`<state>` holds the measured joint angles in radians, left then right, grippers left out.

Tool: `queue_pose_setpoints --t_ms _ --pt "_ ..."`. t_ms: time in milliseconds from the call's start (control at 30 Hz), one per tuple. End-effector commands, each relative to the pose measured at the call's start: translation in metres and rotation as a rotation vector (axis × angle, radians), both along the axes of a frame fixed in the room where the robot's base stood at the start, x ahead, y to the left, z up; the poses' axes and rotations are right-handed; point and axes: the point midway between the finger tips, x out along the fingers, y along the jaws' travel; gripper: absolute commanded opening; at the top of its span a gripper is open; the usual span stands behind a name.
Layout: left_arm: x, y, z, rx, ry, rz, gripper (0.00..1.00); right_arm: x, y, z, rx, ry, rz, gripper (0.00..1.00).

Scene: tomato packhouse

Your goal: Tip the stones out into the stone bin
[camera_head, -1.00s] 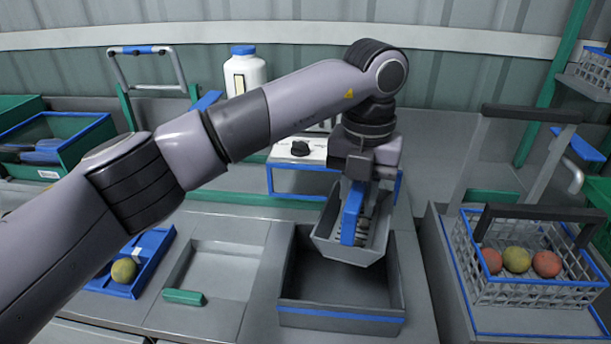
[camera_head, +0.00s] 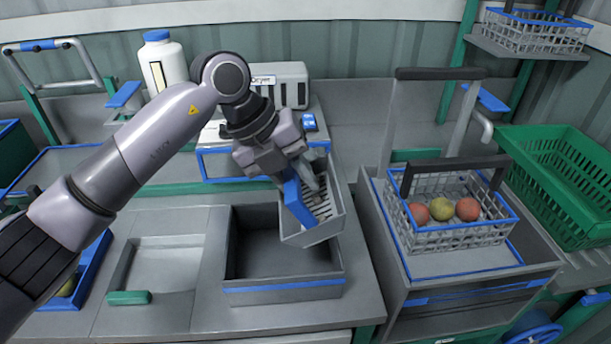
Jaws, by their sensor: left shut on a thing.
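My left gripper (camera_head: 297,178) is shut on the blue handle of a grey scoop (camera_head: 322,232) with a slotted floor. The scoop hangs tilted over the right part of an open grey bin (camera_head: 285,296) with a blue band. The bin stands on the grey counter, and its visible inside looks empty. I cannot make out stones in the scoop; the gripper and handle cover part of it. My right gripper is not in view.
A wire basket (camera_head: 455,239) with several red and yellow-green tomatoes stands on a stand to the right. A green crate (camera_head: 565,190) is beyond it. A shallow tray (camera_head: 165,265) is left of the bin. A white bottle (camera_head: 163,62) stands behind.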

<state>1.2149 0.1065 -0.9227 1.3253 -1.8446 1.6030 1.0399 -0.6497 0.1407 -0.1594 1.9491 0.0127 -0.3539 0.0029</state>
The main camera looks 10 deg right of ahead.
Motion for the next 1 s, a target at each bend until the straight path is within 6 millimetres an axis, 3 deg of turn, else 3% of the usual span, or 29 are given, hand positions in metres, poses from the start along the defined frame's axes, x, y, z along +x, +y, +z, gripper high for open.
queue_pose_setpoints --t_ms 333,1000 --pt "-0.001 0.019 -0.008 -0.328 0.003 0.003 0.0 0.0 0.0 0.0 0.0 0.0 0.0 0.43" --pt "-0.001 0.036 -0.019 -0.623 -0.001 -0.001 0.0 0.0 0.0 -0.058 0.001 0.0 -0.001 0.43"
